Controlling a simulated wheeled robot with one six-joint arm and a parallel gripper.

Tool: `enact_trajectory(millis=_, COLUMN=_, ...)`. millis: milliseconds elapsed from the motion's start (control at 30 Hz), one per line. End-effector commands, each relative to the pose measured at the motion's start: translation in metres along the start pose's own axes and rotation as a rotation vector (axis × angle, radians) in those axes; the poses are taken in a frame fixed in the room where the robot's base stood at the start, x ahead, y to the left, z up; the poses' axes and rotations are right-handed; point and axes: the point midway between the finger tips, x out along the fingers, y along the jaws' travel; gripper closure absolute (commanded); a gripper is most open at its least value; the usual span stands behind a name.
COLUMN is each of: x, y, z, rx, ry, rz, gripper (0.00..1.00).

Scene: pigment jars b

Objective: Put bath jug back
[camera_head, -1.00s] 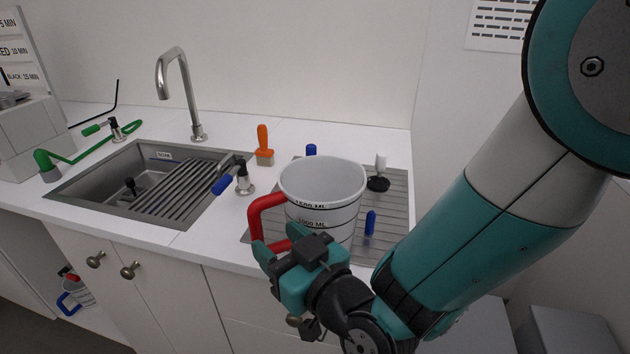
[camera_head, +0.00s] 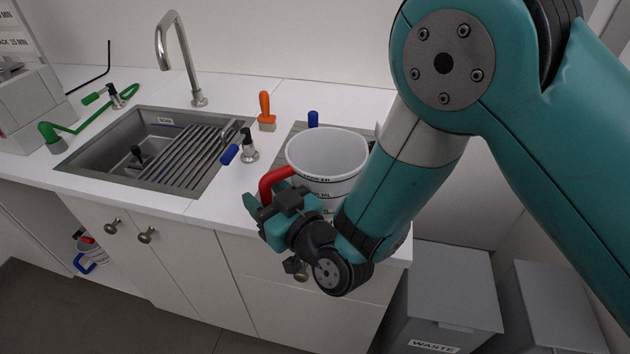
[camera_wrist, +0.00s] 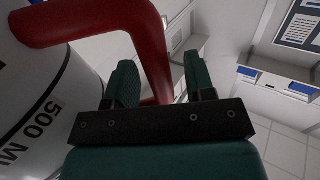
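The white bath jug (camera_head: 326,158) with black millilitre marks and a red handle (camera_head: 275,180) is upright near the front of the counter, right of the sink. Its base is hidden, so contact with the surface cannot be told. My gripper (camera_head: 262,205) is at the handle side of the jug. In the wrist view, the red handle (camera_wrist: 148,45) passes between the two fingers of my gripper (camera_wrist: 160,75). A gap shows between the handle and the right finger; contact on the left is unclear. The jug's wall also shows at the left there (camera_wrist: 45,100).
The sink (camera_head: 105,165) with a rack and a tall faucet (camera_head: 176,50) is at left. An orange-handled brush (camera_head: 265,110) and a small tap (camera_head: 248,148) stand near the jug. A grey waste bin (camera_head: 450,290) stands right of the cabinet. Another jug (camera_head: 92,255) hangs low at left.

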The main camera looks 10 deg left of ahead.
Motion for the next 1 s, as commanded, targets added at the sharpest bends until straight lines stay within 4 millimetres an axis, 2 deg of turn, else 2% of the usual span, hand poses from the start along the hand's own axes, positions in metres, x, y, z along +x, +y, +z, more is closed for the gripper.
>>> enact_trajectory(millis=33, x=0.000, y=-0.001, z=0.000, rx=0.000, ry=0.000, rz=-0.001, gripper=0.62)
enact_trajectory(millis=200, x=0.000, y=0.000, z=0.000, rx=0.001, ry=0.000, rz=-0.001, gripper=1.00)
enact_trajectory(millis=500, x=0.000, y=0.001, z=-0.002, rx=0.000, ry=0.001, rz=0.001, gripper=1.00)
enact_trajectory(millis=667, x=0.000, y=0.001, z=-0.011, rx=0.002, ry=0.001, rz=0.002, gripper=1.00)
enact_trajectory(millis=867, x=0.000, y=0.002, z=-0.046, rx=0.002, ry=0.001, rz=0.002, gripper=1.00)
enact_trajectory(millis=1000, x=0.000, y=0.002, z=-0.083, rx=0.001, ry=0.001, rz=0.003, gripper=1.00)
